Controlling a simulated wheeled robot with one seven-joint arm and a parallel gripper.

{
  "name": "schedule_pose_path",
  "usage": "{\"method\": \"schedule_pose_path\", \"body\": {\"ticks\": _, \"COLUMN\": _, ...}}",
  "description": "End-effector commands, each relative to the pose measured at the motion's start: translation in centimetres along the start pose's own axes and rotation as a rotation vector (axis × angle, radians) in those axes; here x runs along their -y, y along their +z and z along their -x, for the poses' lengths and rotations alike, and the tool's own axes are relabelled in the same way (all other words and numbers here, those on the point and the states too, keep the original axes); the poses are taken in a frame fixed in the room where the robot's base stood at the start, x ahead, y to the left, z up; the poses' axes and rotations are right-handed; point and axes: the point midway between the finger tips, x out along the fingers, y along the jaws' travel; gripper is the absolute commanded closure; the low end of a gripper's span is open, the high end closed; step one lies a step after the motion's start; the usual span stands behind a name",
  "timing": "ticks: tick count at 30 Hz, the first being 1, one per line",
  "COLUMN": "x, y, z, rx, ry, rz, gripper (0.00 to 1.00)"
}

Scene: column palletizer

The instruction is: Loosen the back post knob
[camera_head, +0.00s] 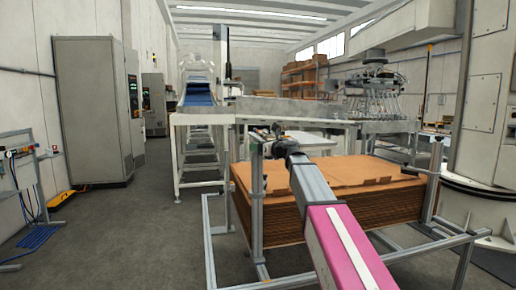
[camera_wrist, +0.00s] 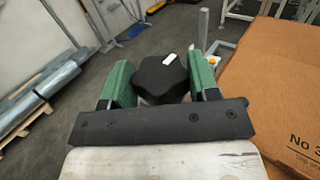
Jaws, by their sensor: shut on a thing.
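The black lobed knob (camera_wrist: 162,76), with a small white mark on top, sits between the green fingers of my gripper (camera_wrist: 160,82) in the wrist view. Both fingers are shut on its sides. A grey metal post shows just beyond it. In the head view, my gripper (camera_head: 262,140) is at the upper part of an aluminium post (camera_head: 256,205) at the left of the cardboard stack. The knob itself is too small and covered to make out there.
A stack of brown cardboard sheets (camera_head: 285,218) lies right beside the post, and its top shows in the wrist view (camera_wrist: 275,75). A low aluminium frame (camera_head: 430,248) surrounds the stack. A conveyor (camera_head: 195,97) stands behind.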

Motion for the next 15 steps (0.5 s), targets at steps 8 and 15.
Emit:
{"method": "schedule_pose_path", "body": {"ticks": 8, "x": 0.21, "y": 0.02, "z": -0.09, "rx": 0.0, "ry": 0.077, "rz": 0.0, "gripper": 0.69}}
{"method": "schedule_pose_path", "body": {"ticks": 15, "x": 0.56, "y": 0.05, "z": -0.2, "rx": 0.0, "ry": 0.251, "rz": 0.0, "gripper": 0.69}}
